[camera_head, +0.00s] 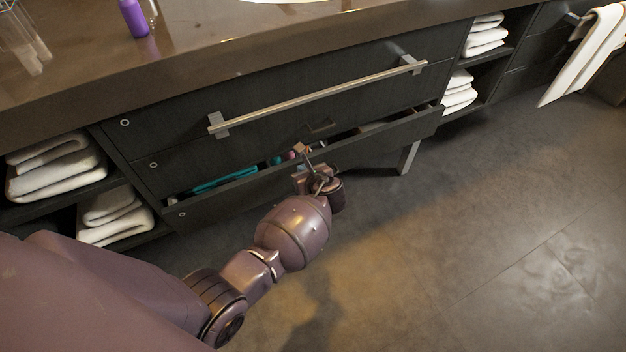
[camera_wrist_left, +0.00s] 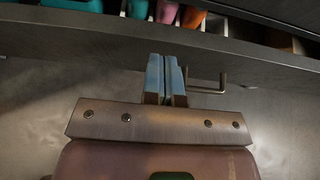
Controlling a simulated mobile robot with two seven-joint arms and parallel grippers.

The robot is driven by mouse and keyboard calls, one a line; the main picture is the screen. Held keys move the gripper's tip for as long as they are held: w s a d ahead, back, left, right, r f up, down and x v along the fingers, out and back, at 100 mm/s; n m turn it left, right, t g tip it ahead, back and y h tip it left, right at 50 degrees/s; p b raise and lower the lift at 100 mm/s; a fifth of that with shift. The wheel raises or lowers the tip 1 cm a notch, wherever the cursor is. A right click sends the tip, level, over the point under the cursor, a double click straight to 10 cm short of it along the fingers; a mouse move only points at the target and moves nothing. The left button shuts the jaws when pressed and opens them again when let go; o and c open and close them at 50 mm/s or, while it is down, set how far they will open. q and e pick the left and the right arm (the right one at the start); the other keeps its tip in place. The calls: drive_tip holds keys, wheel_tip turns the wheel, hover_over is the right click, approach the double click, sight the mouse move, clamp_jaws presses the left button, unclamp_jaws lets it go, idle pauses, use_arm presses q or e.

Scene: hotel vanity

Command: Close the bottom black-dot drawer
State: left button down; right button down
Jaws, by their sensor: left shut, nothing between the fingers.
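The bottom drawer (camera_head: 235,199) of the dark vanity is partly open. A small round mark (camera_head: 182,214) is at the left end of its front. Inside lie a teal item (camera_head: 222,180) and other small coloured things. My left gripper (camera_head: 302,151) is at the middle of the drawer's front, near its top edge. In the left wrist view its fingers (camera_wrist_left: 166,75) are shut and empty, close to the drawer front (camera_wrist_left: 95,48). A thin metal handle (camera_wrist_left: 208,84) shows just right of the fingers. I cannot tell whether they touch the drawer. My right gripper is out of view.
Folded towels (camera_head: 58,168) fill open shelves at the left, with more on the right (camera_head: 485,35). A metal leg (camera_head: 409,157) stands below. The floor (camera_head: 480,230) at right is clear.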

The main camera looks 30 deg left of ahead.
sight(298, 162)
use_arm(q)
drive_tip(key=shift+w+a, duration=0.5)
drive_tip(key=shift+a, duration=0.05)
drive_tip(key=shift+w+a+r, duration=0.15)
drive_tip(key=shift+w+a, duration=0.7)
drive_tip(key=shift+a, duration=0.2)
drive_tip(key=shift+s, duration=0.1)
drive_tip(key=shift+d, duration=0.1)
